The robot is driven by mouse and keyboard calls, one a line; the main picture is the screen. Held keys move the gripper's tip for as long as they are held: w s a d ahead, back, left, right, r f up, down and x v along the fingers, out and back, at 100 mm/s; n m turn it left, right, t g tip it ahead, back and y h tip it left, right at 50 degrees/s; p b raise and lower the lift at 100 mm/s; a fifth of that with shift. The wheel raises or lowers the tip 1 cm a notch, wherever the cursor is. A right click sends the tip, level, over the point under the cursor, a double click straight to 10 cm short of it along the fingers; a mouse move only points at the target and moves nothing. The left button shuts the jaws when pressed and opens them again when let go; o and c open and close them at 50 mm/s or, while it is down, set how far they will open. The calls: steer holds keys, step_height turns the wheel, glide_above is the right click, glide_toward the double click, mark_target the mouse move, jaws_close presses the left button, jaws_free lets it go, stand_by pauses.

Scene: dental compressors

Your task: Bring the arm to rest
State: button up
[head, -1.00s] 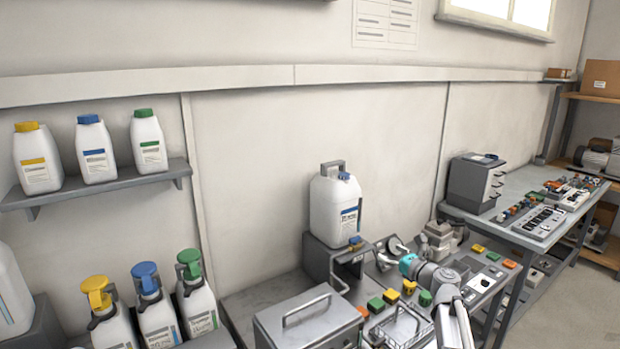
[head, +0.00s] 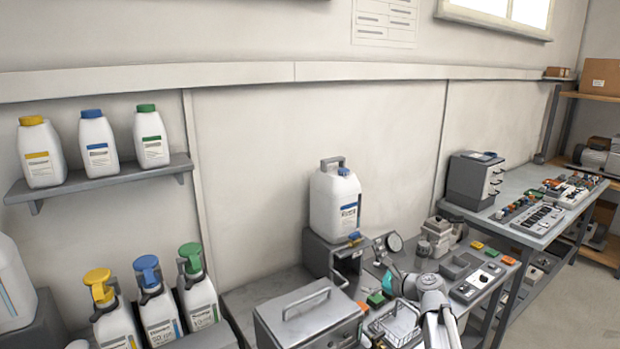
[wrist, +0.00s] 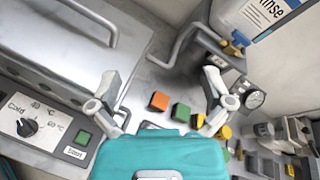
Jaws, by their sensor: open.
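My gripper shows in the wrist view (wrist: 162,85) with its teal body at the bottom and its two grey fingers spread wide apart. Nothing is between the fingers; it is open and empty above the bench. In the head view the teal gripper (head: 393,282) hangs over the bench, right of the metal box and in front of the gauge. My grey arm reaches it from the lower right. The fingertips are too small to make out there.
Orange (wrist: 159,101) and green (wrist: 181,111) buttons lie on the bench below. A lidded metal box (head: 308,318) with a handle stands left. A white canister (head: 335,203) sits on a grey stand behind. A gauge (head: 394,243) and wire basket (head: 398,322) are close by.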

steer(key=s+a+f+n+g, duration=0.1)
steer(key=s+f+n, duration=0.1)
steer(key=s+a+f+n+g+h, duration=0.1)
steer(key=f+n, duration=0.1)
steer(key=s+a+f+n+g+b, duration=0.1)
steer(key=s+f+n, duration=0.1)
steer(key=shift+s+a+f+g, duration=0.25)
steer(key=shift+s+a+g, duration=0.05)
steer(key=shift+s, duration=0.05)
steer(key=s+d+f+n+g+h+b, duration=0.2)
steer(key=s+f+n+g+h, duration=0.4)
steer(key=s+n, duration=0.9)
step_height(320, 180, down, 5)
steer(key=s+d+h, duration=0.1)
steer(key=h, duration=0.2)
steer(key=shift+s+g+b, duration=0.15)
steer(key=shift+g+b, duration=0.25)
